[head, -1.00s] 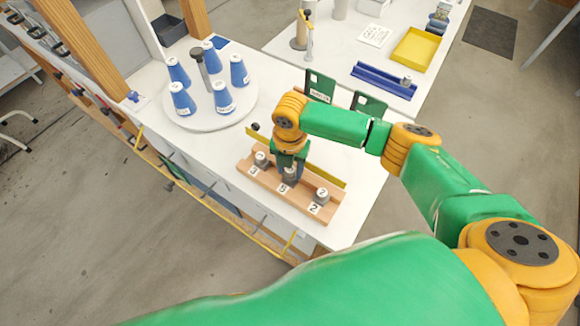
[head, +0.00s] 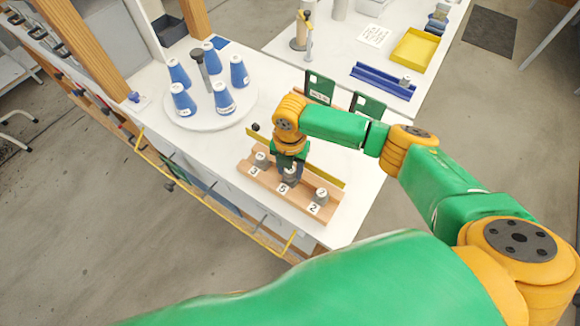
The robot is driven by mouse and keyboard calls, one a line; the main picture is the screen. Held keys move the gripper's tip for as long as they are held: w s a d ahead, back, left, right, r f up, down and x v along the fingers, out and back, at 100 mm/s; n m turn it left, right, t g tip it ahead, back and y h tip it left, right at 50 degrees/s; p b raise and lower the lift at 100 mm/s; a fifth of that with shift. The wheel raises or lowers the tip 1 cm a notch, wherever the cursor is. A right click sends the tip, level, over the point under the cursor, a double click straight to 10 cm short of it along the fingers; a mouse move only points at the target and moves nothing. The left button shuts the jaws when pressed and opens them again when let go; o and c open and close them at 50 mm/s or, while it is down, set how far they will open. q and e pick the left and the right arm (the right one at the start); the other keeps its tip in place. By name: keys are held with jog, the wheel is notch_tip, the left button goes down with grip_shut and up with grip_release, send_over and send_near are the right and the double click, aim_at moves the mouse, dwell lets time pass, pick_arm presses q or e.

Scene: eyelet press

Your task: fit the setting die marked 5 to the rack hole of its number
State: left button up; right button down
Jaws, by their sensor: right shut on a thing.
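The wooden rack (head: 235,170) lies near the front edge of the white table. It has number labels 3, 5 and 2 along its front. My right gripper (head: 289,176) reaches down over the middle place, marked 5. It is shut on a grey setting die (head: 290,180), which is at or just above the hole behind the 5 label; I cannot tell how deep it sits. Other grey dies stand at the 3 place (head: 261,160) and the 2 place (head: 321,194). My left gripper is not in view.
A round white turntable (head: 190,122) with several blue cones stands at the back left. Green plates (head: 320,87) stand behind my right arm. A blue trough (head: 384,80) and a yellow tray (head: 415,47) lie farther back. A yellow bar (head: 327,176) runs behind the rack.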

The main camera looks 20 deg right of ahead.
dwell(0.5)
jog(key=shift+f+b, duration=0.7)
jog(key=shift+f, duration=0.45)
jog(key=shift+c, duration=1.5)
grip_release()
jog(key=shift+r, duration=0.1)
